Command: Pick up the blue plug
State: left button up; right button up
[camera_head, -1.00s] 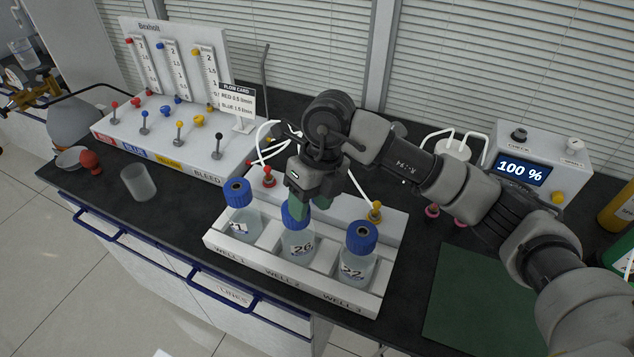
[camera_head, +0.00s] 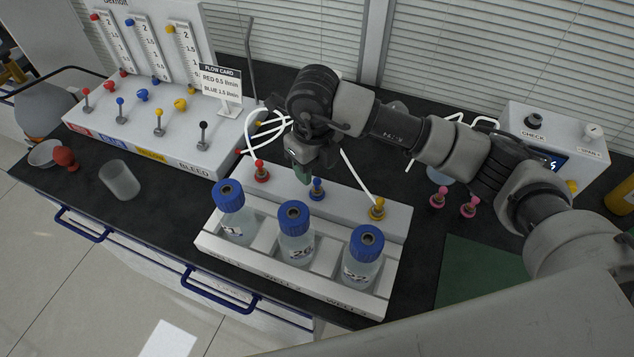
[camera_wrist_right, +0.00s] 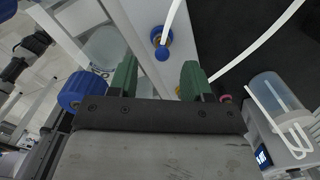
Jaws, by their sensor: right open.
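The blue plug (camera_head: 317,188) stands upright in the back ledge of the white well rack (camera_head: 212,247), between a red plug (camera_head: 261,171) and a yellow plug (camera_head: 377,208). My right gripper (camera_head: 303,172) hangs just above and slightly left of it in the head view. In the right wrist view the blue plug (camera_wrist_right: 162,48) lies ahead of the gap between the green fingertips (camera_wrist_right: 158,78), apart from both. The right gripper is open and empty. My left gripper is not in view.
Three blue-capped bottles (camera_head: 294,220) stand in the rack in front of the plugs. White tubes (camera_head: 357,180) run close to the gripper. The flow panel (camera_head: 190,150) is at left, and two pink plugs (camera_head: 438,198) are at right. A green mat (camera_head: 480,270) lies clear.

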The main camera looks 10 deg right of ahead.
aim_at(317, 179)
jog(key=f, duration=0.1)
jog(key=f+p, duration=0.1)
jog(key=f, duration=0.1)
jog(key=f+p, duration=0.1)
jog(key=f, duration=0.1)
jog(key=shift+s+d, duration=0.1)
jog(key=shift+d, duration=0.15)
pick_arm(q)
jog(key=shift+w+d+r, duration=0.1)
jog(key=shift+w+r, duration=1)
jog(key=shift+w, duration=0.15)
pick_arm(e)
jog(key=shift+f, duration=0.2)
jog(key=shift+c, duration=0.2)
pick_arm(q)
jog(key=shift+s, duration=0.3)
pick_arm(e)
grip_shut()
